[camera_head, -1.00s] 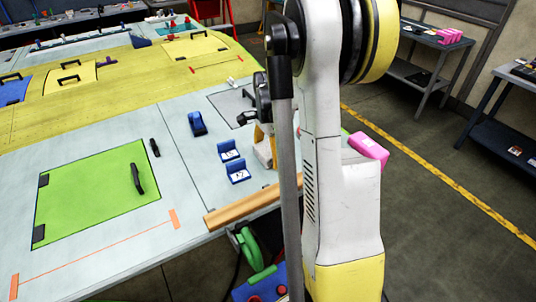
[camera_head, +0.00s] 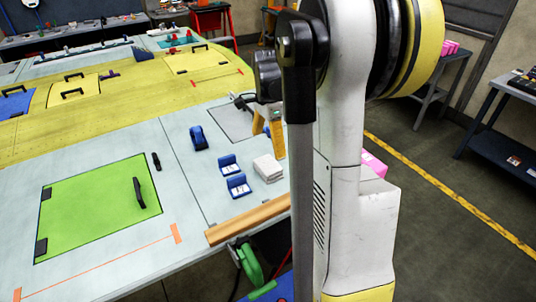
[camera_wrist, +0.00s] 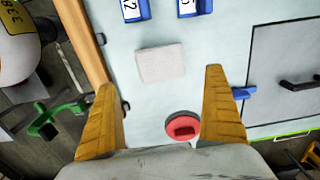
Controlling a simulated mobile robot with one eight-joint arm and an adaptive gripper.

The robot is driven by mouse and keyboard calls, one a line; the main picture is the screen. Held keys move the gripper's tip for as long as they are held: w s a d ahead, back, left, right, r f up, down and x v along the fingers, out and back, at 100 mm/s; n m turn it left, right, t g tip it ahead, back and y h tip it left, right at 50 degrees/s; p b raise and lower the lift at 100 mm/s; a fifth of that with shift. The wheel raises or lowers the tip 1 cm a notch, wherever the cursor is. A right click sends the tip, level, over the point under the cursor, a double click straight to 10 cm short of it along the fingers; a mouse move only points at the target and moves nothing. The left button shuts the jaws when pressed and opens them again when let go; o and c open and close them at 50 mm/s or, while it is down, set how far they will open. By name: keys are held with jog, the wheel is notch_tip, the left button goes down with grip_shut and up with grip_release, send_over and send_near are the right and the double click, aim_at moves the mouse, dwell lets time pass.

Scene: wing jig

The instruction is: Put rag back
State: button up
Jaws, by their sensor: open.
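A pale, folded, rag-like cloth (camera_head: 268,168) lies flat on the light worktop, right of two blue numbered blocks. It also shows in the wrist view (camera_wrist: 161,64), just beyond the fingertips. My gripper (camera_head: 270,135) has yellow-orange fingers and is beyond the cloth in the head view, partly hidden by my arm. In the wrist view my gripper (camera_wrist: 159,80) is open, its fingers wide apart with nothing held between them. I cannot tell its exact height above the worktop.
A red round object (camera_wrist: 183,127) shows between the finger bases. Blue blocks (camera_head: 237,186) stand close left of the cloth. A wooden strip (camera_head: 247,219) runs along the worktop's front edge. A green panel with a black handle (camera_head: 98,208) is at left. A pink object (camera_head: 374,163) shows behind my arm.

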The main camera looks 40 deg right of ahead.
jog(key=s+a+r+n+t+h, duration=0.1)
jog(key=s+a+r+n+t, duration=0.1)
jog(key=a+r+n, duration=0.45)
jog(key=s+a+r+n+t, duration=0.1)
jog(key=a+n, duration=0.2)
jog(key=a, duration=0.6)
jog(key=s+a+n+t, duration=0.2)
jog(key=s+a+n, duration=0.2)
jog(key=a, duration=0.3)
jog(key=s+a+f+n+t+y, duration=0.1)
jog(key=s+a+n+t, duration=0.1)
jog(key=s+a+n, duration=0.2)
jog(key=a+n, duration=0.3)
jog(key=shift+s+f, duration=0.3)
jog(key=shift+s, duration=0.1)
jog(key=shift+d, duration=0.1)
